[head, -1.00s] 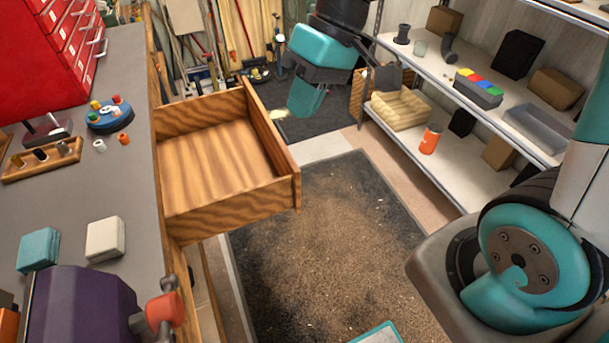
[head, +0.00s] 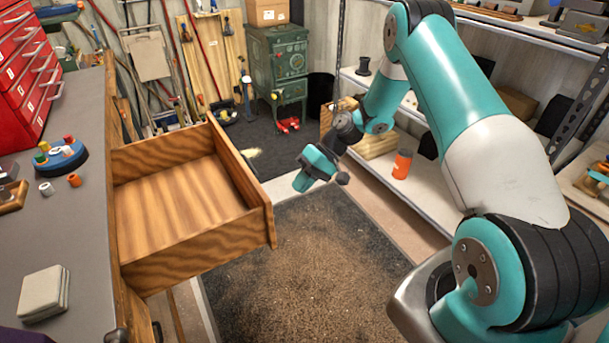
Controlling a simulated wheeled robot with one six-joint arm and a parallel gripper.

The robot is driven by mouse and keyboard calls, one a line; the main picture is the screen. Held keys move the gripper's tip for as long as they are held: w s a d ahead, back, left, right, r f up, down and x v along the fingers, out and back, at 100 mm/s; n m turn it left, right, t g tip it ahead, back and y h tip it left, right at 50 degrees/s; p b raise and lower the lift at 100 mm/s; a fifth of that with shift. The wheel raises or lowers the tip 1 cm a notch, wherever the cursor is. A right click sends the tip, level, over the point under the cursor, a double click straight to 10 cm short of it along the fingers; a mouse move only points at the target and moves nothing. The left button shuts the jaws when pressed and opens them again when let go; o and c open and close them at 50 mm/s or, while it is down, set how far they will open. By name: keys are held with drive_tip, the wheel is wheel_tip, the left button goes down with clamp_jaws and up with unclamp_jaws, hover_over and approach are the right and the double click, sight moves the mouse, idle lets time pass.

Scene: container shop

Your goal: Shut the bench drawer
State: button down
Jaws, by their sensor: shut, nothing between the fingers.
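The wooden bench drawer (head: 185,205) is pulled well out of the left workbench (head: 80,150). It is empty, and its front panel (head: 245,185) faces right, over the dark mat. My gripper (head: 302,182) is at the end of the teal arm, to the right of the drawer front. It is apart from the drawer, with a clear gap. Its fingers are small in the view, and they look shut with nothing held.
A red drawer cabinet (head: 25,70), a blue round holder (head: 62,158) and a pale block (head: 43,293) stand on the bench. The mat (head: 300,290) is clear floor. Shelves (head: 425,205) with an orange can (head: 402,164) line the right. A green stove (head: 278,65) stands behind.

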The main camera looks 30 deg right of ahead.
drive_tip(key=a+f+p, duration=0.2)
drive_tip(key=a+f, duration=0.1)
drive_tip(key=a, duration=0.5)
drive_tip(key=shift+f, duration=0.25)
